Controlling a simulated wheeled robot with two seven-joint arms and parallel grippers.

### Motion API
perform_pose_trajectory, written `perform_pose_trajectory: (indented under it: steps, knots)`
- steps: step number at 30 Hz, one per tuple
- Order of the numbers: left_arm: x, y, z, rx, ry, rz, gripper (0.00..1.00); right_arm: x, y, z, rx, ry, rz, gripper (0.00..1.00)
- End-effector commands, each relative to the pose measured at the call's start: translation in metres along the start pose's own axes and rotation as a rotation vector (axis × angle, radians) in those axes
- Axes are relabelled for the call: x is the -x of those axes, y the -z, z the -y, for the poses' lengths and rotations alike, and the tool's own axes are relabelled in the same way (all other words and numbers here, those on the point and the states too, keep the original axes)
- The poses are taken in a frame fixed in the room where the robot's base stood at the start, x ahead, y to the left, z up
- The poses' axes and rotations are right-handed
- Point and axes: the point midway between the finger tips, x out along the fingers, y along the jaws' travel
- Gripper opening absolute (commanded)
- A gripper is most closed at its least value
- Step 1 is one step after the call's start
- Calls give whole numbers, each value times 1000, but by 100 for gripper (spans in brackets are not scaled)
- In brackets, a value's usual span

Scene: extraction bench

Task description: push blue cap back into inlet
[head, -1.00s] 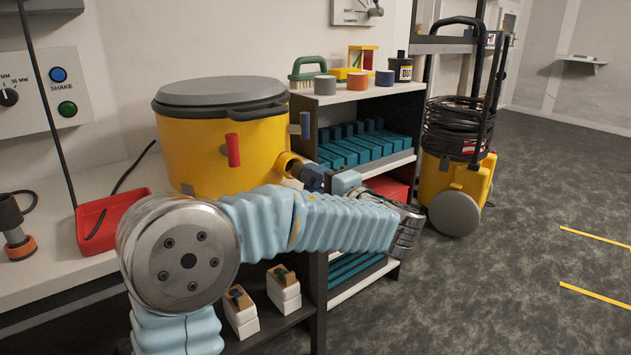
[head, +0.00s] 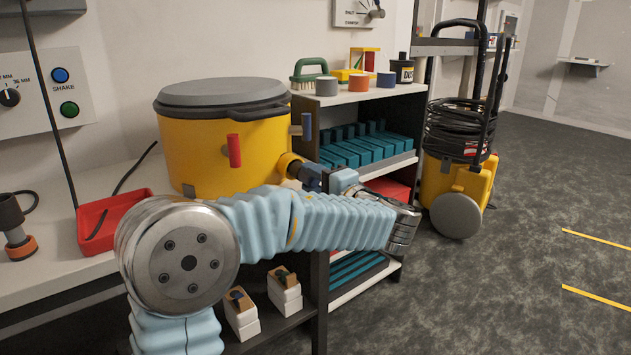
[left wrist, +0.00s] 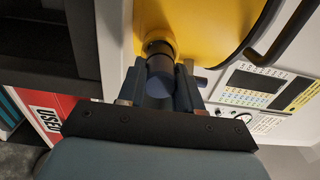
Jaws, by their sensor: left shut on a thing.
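The yellow drum (head: 215,145) with a grey lid stands on the bench. Its short yellow inlet (head: 287,163) sticks out low on the right side, and shows in the left wrist view (left wrist: 157,46). My left gripper (head: 312,176) is at the inlet's mouth. In the left wrist view my left gripper (left wrist: 159,88) is shut on the dark blue cap (left wrist: 160,72), one finger on each side. The cap lines up with the inlet and meets its mouth; how deep it sits I cannot tell. My right gripper is not in view.
A red tray (head: 112,218) lies on the bench at left. A shelf unit (head: 365,98) with teal blocks stands right of the drum, close to my left wrist. A yellow vacuum (head: 455,180) stands on the floor behind. The floor at right is clear.

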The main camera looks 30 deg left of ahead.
Motion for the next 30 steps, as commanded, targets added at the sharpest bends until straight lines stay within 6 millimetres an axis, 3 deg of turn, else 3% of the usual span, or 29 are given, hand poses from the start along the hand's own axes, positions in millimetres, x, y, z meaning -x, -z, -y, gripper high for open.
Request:
perform_pose_trajectory:
  steps: [30]
  knots:
    - [-26,0,0,0,0,0,0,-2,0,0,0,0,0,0]
